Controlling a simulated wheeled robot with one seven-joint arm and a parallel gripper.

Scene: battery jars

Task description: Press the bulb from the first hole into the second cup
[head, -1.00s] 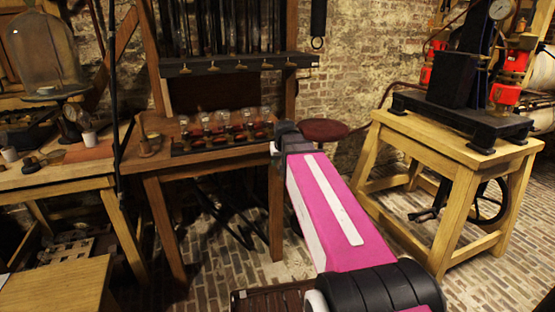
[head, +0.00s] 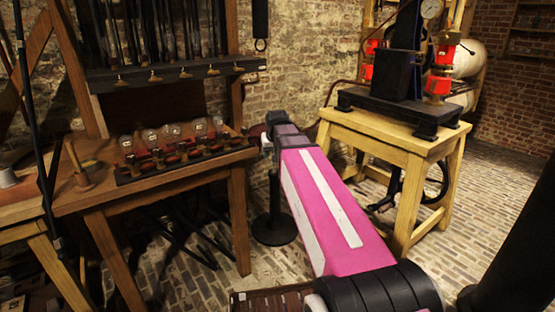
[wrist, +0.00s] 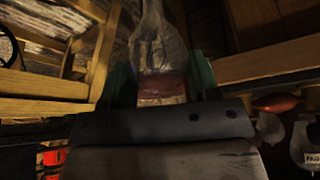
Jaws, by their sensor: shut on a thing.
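In the wrist view, my gripper (wrist: 160,88) is shut on a clear glass bulb (wrist: 158,42) with a reddish band and pale base. Its two green fingers stand on either side of the base. In the head view, my gripper's fingers and the held bulb are mostly hidden behind my pink arm, near the bench's right end. A dark rack (head: 128,178) lies on the wooden bench. Several glass bulbs (head: 172,132) stand along its back, with small reddish cups (head: 178,152) in front. Which hole or cup is first or second cannot be told.
A wooden pestle in a small mortar (head: 82,176) stands left of the rack. A shelf (head: 165,75) with a row of small brass knobs hangs above. A pale table (head: 400,140) with a black press stands to the right. A dark round-based stand (head: 274,228) is on the floor.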

